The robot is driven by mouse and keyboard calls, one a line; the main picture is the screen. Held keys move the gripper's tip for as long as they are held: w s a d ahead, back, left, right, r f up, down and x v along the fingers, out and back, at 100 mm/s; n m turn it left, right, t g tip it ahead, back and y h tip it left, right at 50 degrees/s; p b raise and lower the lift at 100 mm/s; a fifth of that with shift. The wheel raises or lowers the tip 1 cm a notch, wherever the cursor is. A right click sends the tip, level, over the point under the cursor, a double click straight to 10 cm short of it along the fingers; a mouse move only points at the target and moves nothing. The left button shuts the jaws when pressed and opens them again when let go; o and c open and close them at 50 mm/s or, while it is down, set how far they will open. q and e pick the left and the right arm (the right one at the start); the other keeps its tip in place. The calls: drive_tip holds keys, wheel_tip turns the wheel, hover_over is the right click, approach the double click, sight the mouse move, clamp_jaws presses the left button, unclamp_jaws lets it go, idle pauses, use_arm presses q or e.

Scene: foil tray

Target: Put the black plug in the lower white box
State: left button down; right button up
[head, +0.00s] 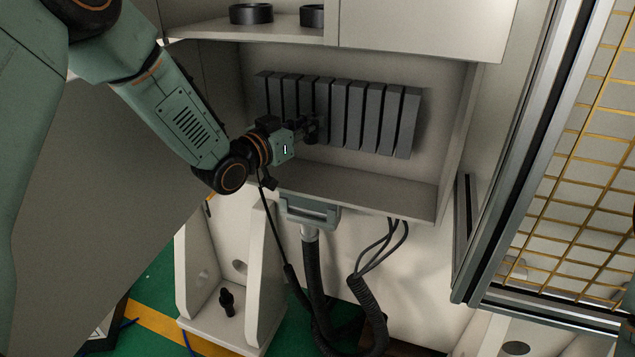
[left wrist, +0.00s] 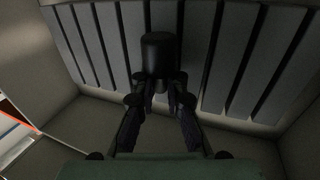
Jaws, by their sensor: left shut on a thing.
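My left gripper (head: 308,128) reaches into an open white compartment (head: 385,190) from the left, in front of a row of grey slats. In the left wrist view its fingers (left wrist: 161,90) are shut on a black plug (left wrist: 158,52), a short dark cylinder held upright in that picture. In the head view the plug is hard to tell from the dark fingers. I cannot tell whether it touches the slats. A white box-like stand (head: 262,285) is below left, with a small black upright piece (head: 227,302) on its base. My right gripper is not in view.
Grey slats (head: 370,118) line the compartment's back wall. Black rings (head: 251,14) sit on the shelf above. Below hang a grey connector (head: 310,211) and thick black cables (head: 316,275). A metal-framed yellow mesh (head: 575,190) stands at the right. The compartment's right floor is clear.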

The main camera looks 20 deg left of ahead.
use_arm(q)
drive_tip(key=shift+s+d+f, duration=0.2)
drive_tip(key=shift+d+f, duration=0.05)
drive_tip(key=f, duration=0.2)
drive_tip(key=f+b, duration=0.1)
drive_tip(key=f, duration=0.1)
drive_tip(key=f+b, duration=0.1)
drive_tip(key=f, duration=0.1)
drive_tip(key=shift+w+a, duration=0.35)
drive_tip(key=shift+a, duration=0.05)
drive_tip(key=shift+s+d+f, duration=0.2)
drive_tip(key=shift+s+d, duration=0.15)
drive_tip(key=f, duration=0.1)
drive_tip(key=f+b, duration=0.1)
drive_tip(key=f, duration=0.1)
drive_tip(key=shift+w+a+f, duration=0.2)
drive_tip(key=shift+w+a, duration=0.05)
drive_tip(key=shift+s+d+r, duration=0.15)
drive_tip(key=shift+s+r, duration=0.05)
drive_tip(key=shift+b, duration=0.35)
drive_tip(key=c, duration=1.7)
unclamp_jaws()
drive_tip(key=shift+w+f, duration=0.1)
drive_tip(key=shift+f, duration=0.2)
drive_tip(key=o, duration=0.3)
drive_tip(key=shift+r, duration=0.1)
